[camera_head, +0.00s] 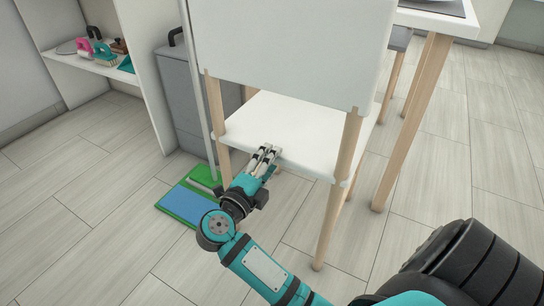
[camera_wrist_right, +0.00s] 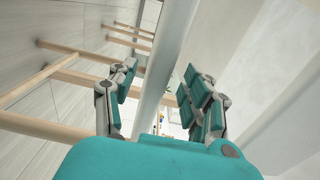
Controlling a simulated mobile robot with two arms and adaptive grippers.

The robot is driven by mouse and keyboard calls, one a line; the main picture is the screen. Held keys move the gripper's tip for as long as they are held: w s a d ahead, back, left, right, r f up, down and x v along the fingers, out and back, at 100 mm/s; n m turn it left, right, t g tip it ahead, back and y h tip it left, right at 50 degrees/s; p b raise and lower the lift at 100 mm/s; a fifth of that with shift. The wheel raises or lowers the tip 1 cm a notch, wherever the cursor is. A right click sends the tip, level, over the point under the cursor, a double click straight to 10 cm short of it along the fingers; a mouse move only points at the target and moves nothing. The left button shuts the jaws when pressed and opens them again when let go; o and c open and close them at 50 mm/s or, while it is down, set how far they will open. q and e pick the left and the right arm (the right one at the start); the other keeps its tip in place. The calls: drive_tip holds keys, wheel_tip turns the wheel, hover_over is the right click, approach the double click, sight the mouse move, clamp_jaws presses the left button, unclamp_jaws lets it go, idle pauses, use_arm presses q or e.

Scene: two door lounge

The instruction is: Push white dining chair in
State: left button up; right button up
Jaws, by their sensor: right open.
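The white dining chair (camera_head: 290,50) stands upright in front of me with its backrest towards me. Its white seat (camera_head: 300,128) shows below the backrest on light wooden legs. My right gripper (camera_head: 267,154) is open at the seat's near edge, between the two rear legs. In the right wrist view the open fingers (camera_wrist_right: 160,90) lie on either side of a white slab edge (camera_wrist_right: 168,55), which looks like the seat; contact cannot be told. The white dining table (camera_head: 455,22) is beyond the chair at the upper right. My left gripper is out of view.
A grey bin (camera_head: 182,95) stands left of the chair. A green and blue mop head (camera_head: 190,203) lies on the floor by the chair's left leg. A shelf (camera_head: 95,67) with brushes is at the far left. Floor at the right is clear.

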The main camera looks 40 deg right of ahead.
drive_tip(key=shift+x, duration=1.3)
clamp_jaws()
drive_tip(key=shift+f, duration=0.1)
